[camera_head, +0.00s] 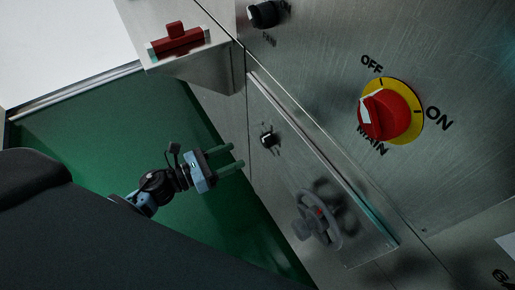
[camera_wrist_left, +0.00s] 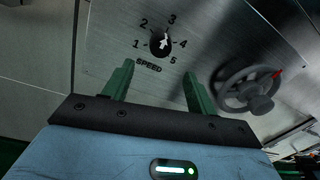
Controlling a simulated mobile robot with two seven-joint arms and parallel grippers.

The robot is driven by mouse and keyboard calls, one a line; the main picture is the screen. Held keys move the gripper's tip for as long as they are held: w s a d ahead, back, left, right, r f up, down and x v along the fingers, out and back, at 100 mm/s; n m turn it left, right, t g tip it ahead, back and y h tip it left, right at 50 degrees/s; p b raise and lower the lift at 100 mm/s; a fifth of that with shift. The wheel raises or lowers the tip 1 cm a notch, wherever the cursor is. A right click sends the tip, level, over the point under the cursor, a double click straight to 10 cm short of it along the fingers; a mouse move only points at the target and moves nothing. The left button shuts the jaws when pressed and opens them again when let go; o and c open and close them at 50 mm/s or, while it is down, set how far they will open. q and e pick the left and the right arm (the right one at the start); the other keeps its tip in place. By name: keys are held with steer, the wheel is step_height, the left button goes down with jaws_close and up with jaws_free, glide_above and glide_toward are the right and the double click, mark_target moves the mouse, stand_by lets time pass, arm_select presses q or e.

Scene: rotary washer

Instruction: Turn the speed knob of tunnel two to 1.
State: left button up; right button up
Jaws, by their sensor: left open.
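A small black speed knob (camera_wrist_left: 161,44) with a white pointer sits on a steel panel in the left wrist view, above the word SPEED and ringed by the numbers 1 to 5. Its pointer aims up, at about 3. The knob also shows in the head view (camera_head: 267,139). No tunnel number is readable beside it. My left gripper (camera_head: 236,155) is open and empty, left of the panel and apart from the knob. In the left wrist view its green fingers (camera_wrist_left: 158,72) stand either side below the knob. My right gripper is not in view.
A grey handwheel (camera_head: 317,218) sticks out of the same panel, and it is right of the fingers in the left wrist view (camera_wrist_left: 249,90). A red and yellow main switch (camera_head: 390,110), another black knob (camera_head: 262,14) and a red part on a ledge (camera_head: 177,40) are nearby.

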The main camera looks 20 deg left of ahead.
mark_target(263, 143)
arm_select(q)
steer(key=shift+m, duration=0.3)
steer(key=p+x, duration=0.1)
steer(key=x, duration=0.6)
steer(key=shift+a+r, duration=0.1)
steer(key=shift+w+d, duration=0.4)
steer(key=c, duration=1)
